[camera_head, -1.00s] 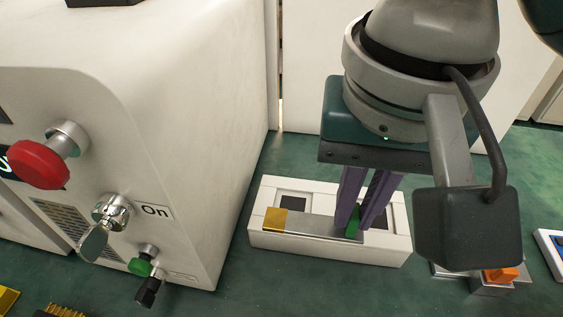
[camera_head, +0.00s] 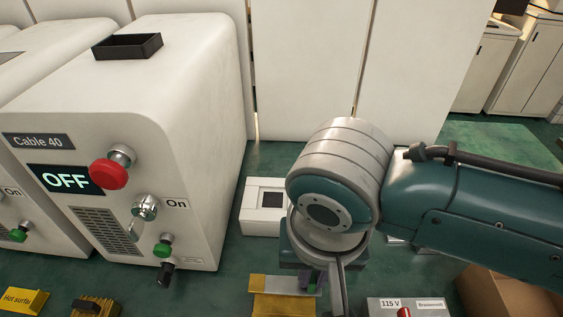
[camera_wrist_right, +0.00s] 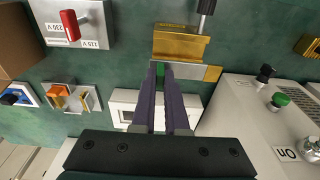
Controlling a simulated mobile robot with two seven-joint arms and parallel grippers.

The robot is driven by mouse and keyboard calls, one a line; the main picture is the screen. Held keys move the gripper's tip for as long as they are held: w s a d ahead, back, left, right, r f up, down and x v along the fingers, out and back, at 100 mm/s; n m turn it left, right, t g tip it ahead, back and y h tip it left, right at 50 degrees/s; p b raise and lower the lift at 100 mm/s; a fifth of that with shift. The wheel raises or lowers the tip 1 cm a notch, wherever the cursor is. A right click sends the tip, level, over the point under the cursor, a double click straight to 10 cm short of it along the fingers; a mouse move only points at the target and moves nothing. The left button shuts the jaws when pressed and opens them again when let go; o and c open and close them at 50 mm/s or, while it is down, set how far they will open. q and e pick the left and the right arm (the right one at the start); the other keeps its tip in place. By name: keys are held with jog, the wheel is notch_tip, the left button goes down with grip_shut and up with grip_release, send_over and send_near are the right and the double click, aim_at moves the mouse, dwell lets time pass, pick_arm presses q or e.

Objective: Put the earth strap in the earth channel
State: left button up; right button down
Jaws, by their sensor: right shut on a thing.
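The earth strap is a flat grey bar (camera_wrist_right: 190,71) with a gold end (camera_head: 258,283) and a green grip piece (camera_wrist_right: 160,70). My right gripper (camera_wrist_right: 161,78) is shut on the green piece; in the head view the gripper (camera_head: 311,284) is largely hidden by my own arm. The gold earth channel (camera_wrist_right: 180,45) lies just beyond the strap in the wrist view, and also shows low in the head view (camera_head: 284,305). The strap runs along the channel's edge; I cannot tell whether they touch. My left gripper is not in view.
A white holder (camera_head: 263,225) with dark recesses stands behind the strap. A white machine (camera_head: 200,130) with knobs is on the left. A grey voltage switch box (camera_head: 410,308) and a cardboard box (camera_head: 505,295) lie at the right. An orange switch (camera_wrist_right: 60,92) is near the holder.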

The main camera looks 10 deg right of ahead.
aim_at(311, 290)
jog(key=shift+f, duration=0.15)
notch_tip(311, 290, down, 5)
jog(key=b, duration=0.4)
jog(key=shift+f, duration=0.2)
dwell(0.4)
dwell(0.4)
jog(key=shift+p, duration=0.4)
dwell(0.3)
dwell(0.6)
jog(key=shift+f, duration=0.45)
